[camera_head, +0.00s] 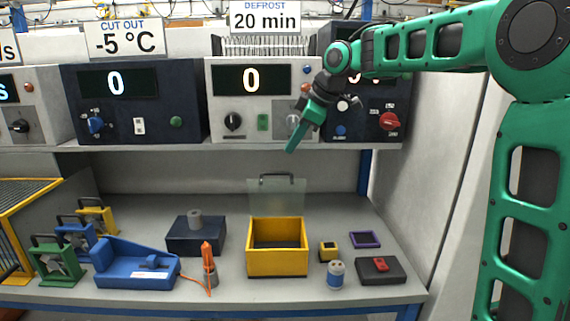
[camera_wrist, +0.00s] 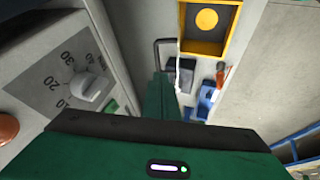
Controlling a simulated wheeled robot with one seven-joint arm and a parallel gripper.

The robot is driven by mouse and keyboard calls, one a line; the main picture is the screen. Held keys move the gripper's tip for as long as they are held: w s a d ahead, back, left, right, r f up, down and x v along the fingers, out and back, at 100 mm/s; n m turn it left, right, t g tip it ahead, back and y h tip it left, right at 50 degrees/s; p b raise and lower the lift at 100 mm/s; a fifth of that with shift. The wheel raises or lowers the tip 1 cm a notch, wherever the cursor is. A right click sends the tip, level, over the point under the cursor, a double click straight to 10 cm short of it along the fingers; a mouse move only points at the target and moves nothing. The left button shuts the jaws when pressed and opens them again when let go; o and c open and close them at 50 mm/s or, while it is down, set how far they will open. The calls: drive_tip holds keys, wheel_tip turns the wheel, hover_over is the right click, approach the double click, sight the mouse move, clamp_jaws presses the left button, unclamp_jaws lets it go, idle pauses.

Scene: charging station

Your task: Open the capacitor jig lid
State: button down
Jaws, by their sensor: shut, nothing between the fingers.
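The capacitor jig appears to be the open-topped yellow box (camera_head: 277,264) at the middle of the bench. Its clear lid (camera_head: 283,199) stands upright behind the opening, with a black handle (camera_head: 276,176) along the top. In the wrist view the yellow box (camera_wrist: 183,24) is at the top, with a round yellow disc inside. A dark handle (camera_wrist: 157,50) shows left of it there. My gripper (camera_head: 291,150) is shut and empty, pointing down in front of the shelf, above the lid in the head view. Its green fingers (camera_wrist: 160,85) point at the bench.
A shelf of instruments with knobs (camera_head: 232,122) is close to my gripper. A dark blue block (camera_head: 194,238) is left of the box. A small yellow cube (camera_head: 328,252), blue-and-white cylinder (camera_head: 335,275) and black case (camera_head: 381,271) are right. A white wall bounds the right side.

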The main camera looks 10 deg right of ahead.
drive_tip(key=s+f+t, duration=0.1)
drive_tip(key=s, duration=0.1)
hover_over(281, 192)
drive_tip(key=shift+t, duration=0.3)
drive_tip(key=f, duration=0.8)
drive_tip(key=shift+w+d, duration=0.15)
drive_tip(key=shift+d, duration=0.05)
drive_tip(key=shift+w+a+f, duration=0.1)
drive_tip(key=shift+w+f, duration=0.15)
drive_tip(key=shift+f, duration=0.05)
drive_tip(key=shift+w+d+r, duration=0.1)
drive_tip(key=shift+w+d, duration=0.1)
drive_tip(key=shift+w, duration=0.7)
drive_tip(key=shift+w+d, duration=0.2)
drive_tip(key=shift+w, duration=0.7)
drive_tip(key=shift+r, duration=0.1)
